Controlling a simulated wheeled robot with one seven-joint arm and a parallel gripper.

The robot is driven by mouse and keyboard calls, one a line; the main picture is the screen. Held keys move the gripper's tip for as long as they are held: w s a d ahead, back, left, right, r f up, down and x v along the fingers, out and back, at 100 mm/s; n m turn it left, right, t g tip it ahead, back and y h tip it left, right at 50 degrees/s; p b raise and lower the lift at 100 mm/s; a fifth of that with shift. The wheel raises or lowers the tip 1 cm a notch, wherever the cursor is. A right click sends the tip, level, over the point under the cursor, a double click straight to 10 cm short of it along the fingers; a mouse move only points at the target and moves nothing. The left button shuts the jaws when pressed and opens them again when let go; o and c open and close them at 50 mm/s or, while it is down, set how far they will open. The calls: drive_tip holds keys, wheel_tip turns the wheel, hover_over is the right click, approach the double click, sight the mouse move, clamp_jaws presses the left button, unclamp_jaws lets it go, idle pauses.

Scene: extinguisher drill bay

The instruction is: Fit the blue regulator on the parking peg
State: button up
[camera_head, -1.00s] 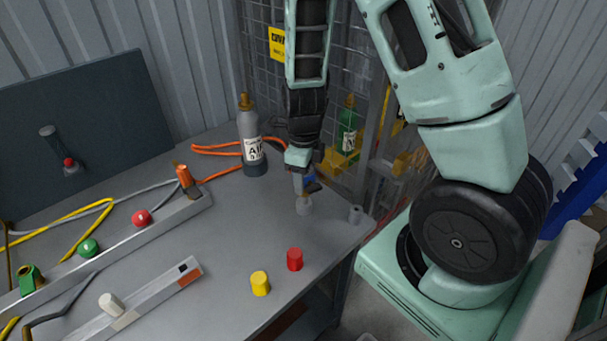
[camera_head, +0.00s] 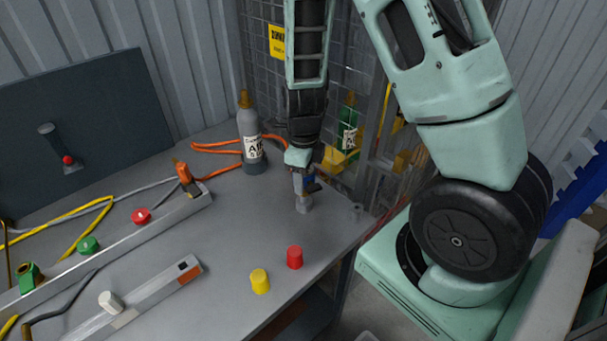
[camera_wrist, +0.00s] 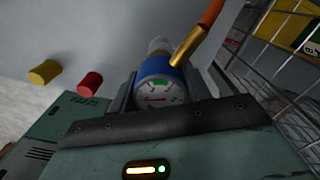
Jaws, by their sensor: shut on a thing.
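The blue regulator (camera_wrist: 160,70) has a round white-faced gauge and sits between my gripper's fingers in the wrist view. In the head view only a small blue part of it (camera_head: 310,184) shows beside the fingers. My gripper (camera_head: 298,182) points down and is shut on it. A short grey post (camera_head: 304,205) stands on the bench directly under the fingers. A pale metal cylinder (camera_wrist: 160,45) shows just past the regulator in the wrist view; I cannot tell whether they touch. Neither post is labelled.
A grey air bottle (camera_head: 250,140) stands behind left of my gripper. Orange hose (camera_head: 215,146) lies behind it. A brass piece with an orange hose (camera_wrist: 190,48) overlaps the regulator's right side. Yellow (camera_head: 260,281) and red (camera_head: 295,257) caps stand in front. Wire mesh (camera_head: 335,80) rises behind.

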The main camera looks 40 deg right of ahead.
drive_tip(key=shift+f+b, duration=0.4)
drive_tip(key=shift+f, duration=0.25)
drive_tip(key=shift+f+b, duration=0.5)
drive_tip(key=shift+f, duration=0.45)
idle(1.2)
drive_tip(key=o, duration=1.1)
wheel_tip(320, 180, up, 17)
drive_tip(key=p, duration=0.4)
drive_tip(key=shift+r, duration=0.2)
